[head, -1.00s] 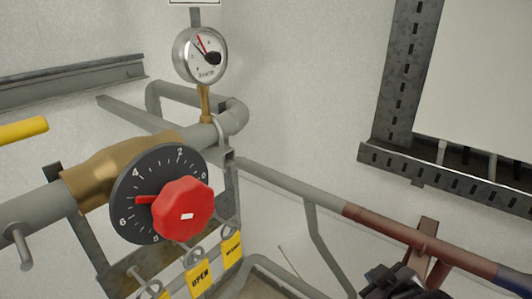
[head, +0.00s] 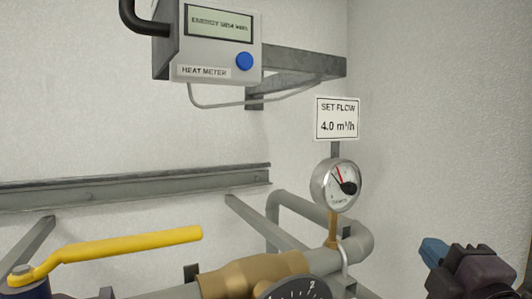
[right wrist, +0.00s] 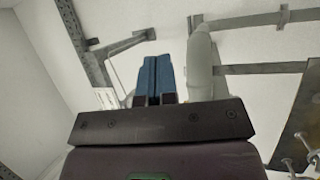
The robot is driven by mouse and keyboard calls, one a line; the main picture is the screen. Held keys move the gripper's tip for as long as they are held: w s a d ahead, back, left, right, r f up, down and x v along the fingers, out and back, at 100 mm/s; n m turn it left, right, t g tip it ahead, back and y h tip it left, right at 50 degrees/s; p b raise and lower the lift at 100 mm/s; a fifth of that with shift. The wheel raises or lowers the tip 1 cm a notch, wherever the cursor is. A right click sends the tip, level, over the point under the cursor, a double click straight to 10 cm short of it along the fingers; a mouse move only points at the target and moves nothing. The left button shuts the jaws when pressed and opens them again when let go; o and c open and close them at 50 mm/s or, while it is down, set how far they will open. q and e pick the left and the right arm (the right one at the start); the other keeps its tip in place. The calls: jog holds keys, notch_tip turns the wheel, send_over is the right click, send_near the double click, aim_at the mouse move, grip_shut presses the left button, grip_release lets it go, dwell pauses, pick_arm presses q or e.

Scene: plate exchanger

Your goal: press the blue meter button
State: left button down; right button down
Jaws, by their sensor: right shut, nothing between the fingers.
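The blue meter button (head: 245,61) is a round knob on the lower right of the grey heat meter's front (head: 217,66), at the upper left in the head view. The meter's display above it shows an energy reading in kWh. My right gripper (head: 433,250) is at the lower right in the head view, well below and to the right of the button and apart from it. In the right wrist view its blue fingers (right wrist: 157,78) are together with nothing between them. I cannot make out the button in the right wrist view. My left gripper is not in view.
A "SET FLOW 4.0 m³/h" sign (head: 338,118) and a round gauge (head: 336,186) stand between the meter and my right gripper in the head view. Below are a yellow lever (head: 120,244), brass valve (head: 255,274) and dark dial (head: 295,290). Wall at right is bare.

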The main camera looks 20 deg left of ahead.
aim_at(245, 61)
jog(key=s+a+r+n+g+y, duration=0.5)
jog(key=r+n, duration=0.4)
jog(key=n, duration=0.1)
jog(key=s+a+r+n+g+y, duration=0.5)
jog(key=r+n, duration=0.4)
jog(key=n, duration=0.1)
jog(key=s+a+r+n+g+y, duration=0.5)
jog(key=s+a+r+n, duration=0.1)
jog(key=r+n, duration=0.3)
jog(key=shift+r+n+y, duration=0.2)
jog(key=shift+n+y, duration=0.2)
jog(key=shift+n, duration=0.5)
jog(key=w+a, duration=0.5)
jog(key=a, duration=0.1)
jog(key=shift+w+a, duration=0.2)
jog(key=shift+a, duration=0.2)
jog(key=shift+w+a, duration=0.1)
jog(key=shift+w, duration=0.05)
jog(key=shift+w+a, duration=0.15)
jog(key=shift+a, duration=0.1)
